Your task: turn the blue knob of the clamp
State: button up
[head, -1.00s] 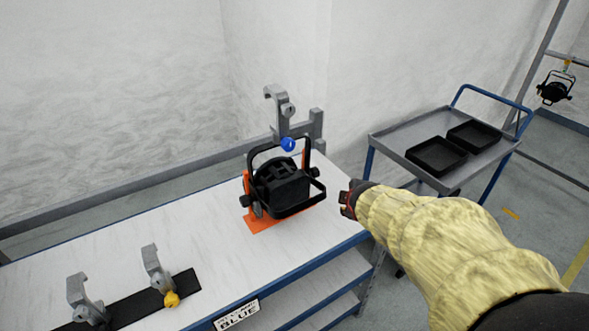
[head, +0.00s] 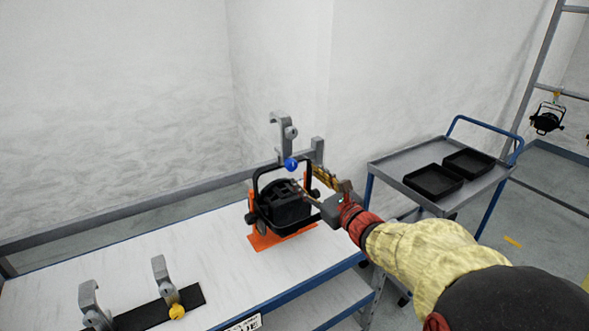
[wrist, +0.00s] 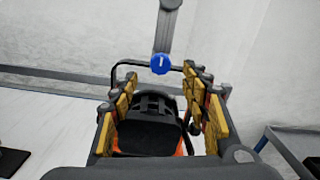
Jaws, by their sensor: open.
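The blue knob (head: 291,164) sits at the lower end of a grey hook clamp (head: 281,135), on top of the yoke of a black par can (head: 284,205). The can stands on an orange stand on the table. In the wrist view the blue knob (wrist: 160,64) is ahead, centred between and beyond the fingers, with the clamp's grey stem (wrist: 164,35) above it. My gripper (head: 312,187) is beside the can at its right, apart from the knob. In the wrist view its yellow-padded fingers (wrist: 160,105) are spread wide with nothing held between them.
Two more grey clamps stand on a black strip (head: 140,318) at the table's front left, one with a yellow knob (head: 177,312). A grey rail (head: 130,212) runs behind the table. A cart (head: 400,166) with two black trays stands at the right.

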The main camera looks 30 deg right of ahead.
aim_at(293, 166)
jog(key=w+b, duration=0.1)
jog(key=w, duration=0.6)
jog(key=shift+w+a, duration=0.1)
jog(key=shift+w, duration=0.2)
jog(key=shift+c, duration=0.2)
jog(key=c, duration=1.1)
